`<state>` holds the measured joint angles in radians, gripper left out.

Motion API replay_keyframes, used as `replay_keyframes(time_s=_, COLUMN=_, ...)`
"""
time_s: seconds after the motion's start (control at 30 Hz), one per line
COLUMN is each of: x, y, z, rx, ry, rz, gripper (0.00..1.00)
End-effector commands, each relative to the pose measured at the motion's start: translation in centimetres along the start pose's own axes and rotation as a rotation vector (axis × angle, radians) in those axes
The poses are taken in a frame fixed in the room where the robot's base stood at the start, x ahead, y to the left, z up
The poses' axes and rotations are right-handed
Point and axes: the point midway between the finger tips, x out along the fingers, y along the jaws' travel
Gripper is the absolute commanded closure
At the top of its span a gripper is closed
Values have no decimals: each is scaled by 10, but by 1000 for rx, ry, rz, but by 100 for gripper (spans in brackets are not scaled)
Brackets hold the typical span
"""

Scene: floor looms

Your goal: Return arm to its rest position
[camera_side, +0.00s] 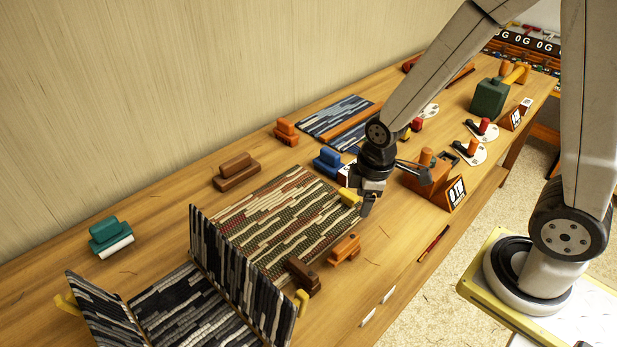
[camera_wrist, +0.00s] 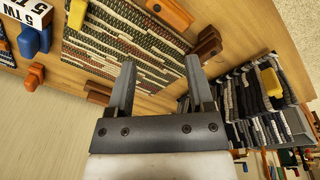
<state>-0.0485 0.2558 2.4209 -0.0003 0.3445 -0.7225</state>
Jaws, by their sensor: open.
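My gripper (camera_side: 369,196) hangs over the wooden bench, near the right corner of a green, red and cream woven mat (camera_side: 285,225). In the wrist view my gripper (camera_wrist: 160,82) has its two grey fingers apart, with nothing between them but the mat and bench beyond. In the side view a yellow block (camera_side: 350,197) lies on the mat's right corner, close beside the fingers. I cannot tell whether they touch. My arm reaches down from the upper right.
A dark striped folded mat (camera_side: 240,265) stands upright at front left. A blue clamp (camera_side: 327,163), an orange clamp (camera_side: 344,249) and an orange box (camera_side: 425,178) surround my gripper. A green block with a handle (camera_side: 489,97) stands farther back. The bench's front right strip is mostly clear.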

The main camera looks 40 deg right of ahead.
Motion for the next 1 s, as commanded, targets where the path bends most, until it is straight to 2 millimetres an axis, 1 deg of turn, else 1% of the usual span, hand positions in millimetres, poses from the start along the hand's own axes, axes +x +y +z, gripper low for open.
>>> replay_keyframes(time_s=0.03, x=-7, y=0, z=2, rx=74, ry=11, rz=10, gripper=32)
replay_keyframes(time_s=0.1, x=-14, y=0, z=6, rx=182, ry=24, rz=20, gripper=32)
replay_keyframes(time_s=0.3, x=-32, y=-2, z=16, rx=481, ry=62, rz=40, gripper=32)
replay_keyframes(time_s=0.5, x=-44, y=-3, z=23, rx=694, ry=93, rz=47, gripper=32)
replay_keyframes(time_s=0.7, x=-47, y=-4, z=26, rx=771, ry=103, rz=48, gripper=32)
replay_keyframes(time_s=1.0, x=-47, y=-4, z=26, rx=772, ry=103, rz=48, gripper=32)
